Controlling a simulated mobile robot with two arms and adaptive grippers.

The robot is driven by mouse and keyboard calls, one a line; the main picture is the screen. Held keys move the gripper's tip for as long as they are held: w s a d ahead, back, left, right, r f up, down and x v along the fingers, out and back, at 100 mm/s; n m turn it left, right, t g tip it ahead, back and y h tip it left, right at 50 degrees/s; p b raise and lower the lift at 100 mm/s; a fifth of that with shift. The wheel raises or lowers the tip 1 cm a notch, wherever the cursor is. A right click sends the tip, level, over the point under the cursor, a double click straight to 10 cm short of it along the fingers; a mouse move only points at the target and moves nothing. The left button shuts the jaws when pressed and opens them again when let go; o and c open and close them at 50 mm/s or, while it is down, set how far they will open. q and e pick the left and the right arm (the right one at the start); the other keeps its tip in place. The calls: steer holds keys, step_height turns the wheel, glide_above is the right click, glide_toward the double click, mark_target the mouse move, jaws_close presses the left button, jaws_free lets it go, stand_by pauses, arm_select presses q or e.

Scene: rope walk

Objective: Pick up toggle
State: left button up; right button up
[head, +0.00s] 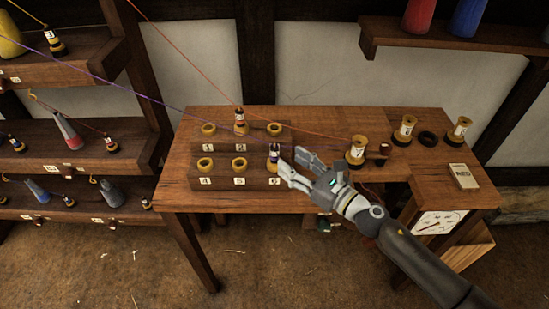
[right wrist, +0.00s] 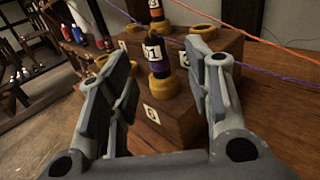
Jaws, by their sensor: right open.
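A dark toggle (head: 275,151) with a white label and a purple band stands upright in a yellow ring at the front right of the stepped wooden block (head: 235,180). In the right wrist view the toggle (right wrist: 157,58) carries the label 1 and shows between my fingers, beyond their tips. A second toggle (head: 240,122) with an orange band stands in the back row; it also shows in the right wrist view (right wrist: 156,12). My right gripper (head: 291,161) is open and empty, just right of the front toggle. My left gripper is not in view.
A purple rope (head: 160,104) and an orange rope (head: 190,55) cross above the bench (head: 330,118). Several spools, one being a yellow spool (head: 357,151), stand to the right. A small box (head: 464,176) and a dial (head: 438,223) are at the right end. Shelves (head: 80,137) stand left.

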mark_target(278, 153)
steer(key=shift+x, duration=0.9)
steer(key=shift+w+a+r+p, duration=0.1)
steer(key=shift+w+a+p, duration=0.1)
steer(key=shift+a+p, duration=0.15)
steer(key=p+x, duration=0.1)
steer(key=x, duration=0.2)
steer(key=shift+a, duration=0.2)
steer(key=shift+w+a, duration=0.4)
steer(key=shift+w, duration=0.05)
steer(key=shift+c, duration=0.2)
jaws_close()
